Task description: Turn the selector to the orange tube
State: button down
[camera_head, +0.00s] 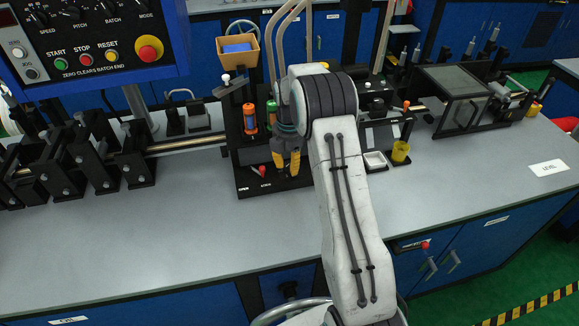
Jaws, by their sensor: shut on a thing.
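An orange tube (249,119) stands upright in the black station (240,150) in the middle of the bench. A tube with a green top (272,112) stands just right of it, close to my arm. My gripper (287,162), with yellow fingertips, points down at the right of the station's lower panel, to the right of and below the orange tube. Its jaws are shut on what appears to be the selector, which the fingers hide. I cannot see which way it points. A small red-tipped handle (262,170) lies just left of my fingertips, above the panel's front edge.
A control box (85,45) with start, stop and reset buttons hangs at upper left. Black roller stands (70,160) fill the bench's left. A white tray (375,160) and yellow cup (400,151) are right of my arm. The front bench surface (190,235) is clear.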

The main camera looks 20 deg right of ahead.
aim_at(289, 163)
jog(key=shift+s+f+n+b, duration=0.15)
jog(key=shift+n+b, duration=0.4)
jog(key=shift+n, duration=1.45)
jog(key=c, duration=1.2)
grip_release()
notch_tip(289, 163, up, 12)
jog(key=shift+w, duration=0.2)
